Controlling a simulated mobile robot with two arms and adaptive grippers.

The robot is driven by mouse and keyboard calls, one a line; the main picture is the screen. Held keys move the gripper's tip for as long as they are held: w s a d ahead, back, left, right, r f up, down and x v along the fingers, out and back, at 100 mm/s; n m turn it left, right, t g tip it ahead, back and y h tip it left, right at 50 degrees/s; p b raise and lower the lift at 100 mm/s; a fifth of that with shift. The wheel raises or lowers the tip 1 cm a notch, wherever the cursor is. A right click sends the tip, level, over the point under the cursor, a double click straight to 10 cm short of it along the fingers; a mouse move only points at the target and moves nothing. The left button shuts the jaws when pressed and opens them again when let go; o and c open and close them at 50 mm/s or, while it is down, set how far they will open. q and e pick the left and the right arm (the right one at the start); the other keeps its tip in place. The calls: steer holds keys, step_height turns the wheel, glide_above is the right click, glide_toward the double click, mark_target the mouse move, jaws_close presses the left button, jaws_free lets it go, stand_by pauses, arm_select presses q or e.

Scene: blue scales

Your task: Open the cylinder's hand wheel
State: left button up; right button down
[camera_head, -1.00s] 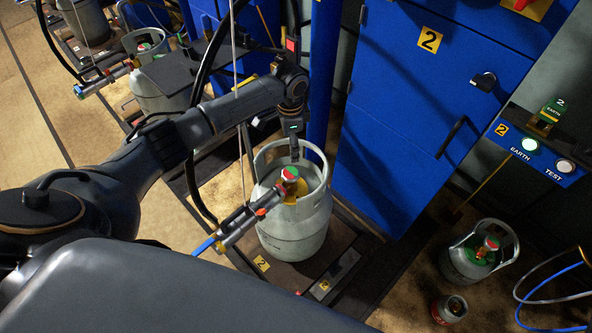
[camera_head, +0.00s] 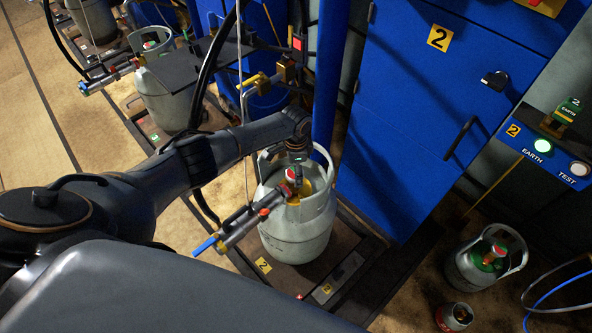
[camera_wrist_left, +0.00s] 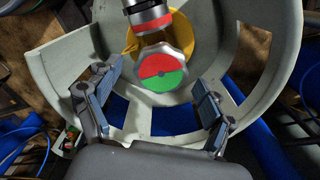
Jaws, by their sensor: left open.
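The gas cylinder (camera_head: 296,238) is grey and stands upright on the number 2 scale platform. Its hand wheel (camera_wrist_left: 164,68) has a red and green top and sits inside the collar (camera_wrist_left: 276,75). In the head view the wheel is mostly hidden by my left gripper (camera_head: 295,170), which reaches down into the collar. In the left wrist view my left gripper (camera_wrist_left: 150,107) is open, its two fingers apart on either side, below the wheel in the picture and not closed on it. A filling connector (camera_head: 240,225) with a blue lever is attached at the valve. My right gripper is not in view.
A blue cabinet (camera_head: 410,110) stands behind right. Smaller cylinders (camera_head: 488,258) stand on the floor at right. Another cylinder (camera_head: 160,98) stands at the scale behind left. A cable and hose hang beside my arm. The collar wall surrounds the wheel closely.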

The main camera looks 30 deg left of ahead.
arm_select(q)
steer(key=c, duration=1.1)
steer(key=shift+c, duration=0.2)
